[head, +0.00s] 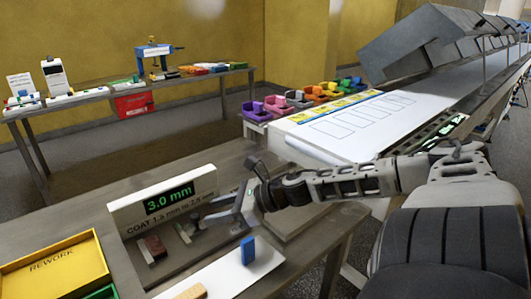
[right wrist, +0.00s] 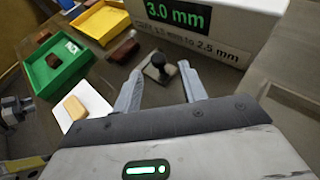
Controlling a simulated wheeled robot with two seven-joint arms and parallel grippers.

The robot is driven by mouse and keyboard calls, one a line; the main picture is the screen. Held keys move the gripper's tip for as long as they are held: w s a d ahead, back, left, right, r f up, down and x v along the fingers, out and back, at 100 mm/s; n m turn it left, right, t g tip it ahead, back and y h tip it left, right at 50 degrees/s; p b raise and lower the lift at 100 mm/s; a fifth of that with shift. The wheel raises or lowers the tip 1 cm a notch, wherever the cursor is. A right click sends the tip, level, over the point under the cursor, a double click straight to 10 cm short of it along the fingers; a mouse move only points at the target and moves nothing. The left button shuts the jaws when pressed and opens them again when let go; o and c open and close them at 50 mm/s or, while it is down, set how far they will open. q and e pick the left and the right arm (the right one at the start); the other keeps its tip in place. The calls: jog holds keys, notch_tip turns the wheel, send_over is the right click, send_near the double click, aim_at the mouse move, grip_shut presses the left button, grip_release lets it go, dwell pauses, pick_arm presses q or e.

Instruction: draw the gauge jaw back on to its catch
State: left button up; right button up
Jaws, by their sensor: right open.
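The thickness gauge (head: 165,203) stands on the bench; its green display reads 3.0 mm, with "COAT 1.5 mm to 2.5 mm" below. It also shows in the right wrist view (right wrist: 225,32). The gauge jaw looks to be the small grey plate with a black knob (right wrist: 157,67). A dark brown block (right wrist: 125,48) lies beyond it, apart from it in that view. My right gripper (right wrist: 160,82) is open and empty, its fingertips either side of the plate's near side. In the head view my right gripper (head: 202,216) reaches in low before the gauge and partly hides the jaw. The catch cannot be made out.
A yellow REWORK tray (head: 55,265) stands at the left, a green tray (right wrist: 78,76) beside it. A white board (head: 225,277) at the front carries a blue block (head: 248,250) and a tan block (head: 190,292). A row of coloured holders (head: 300,97) stands beyond the bench.

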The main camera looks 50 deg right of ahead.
jog(key=v, duration=1.2)
jog(key=shift+p, duration=0.45)
jog(key=shift+w+d, duration=0.1)
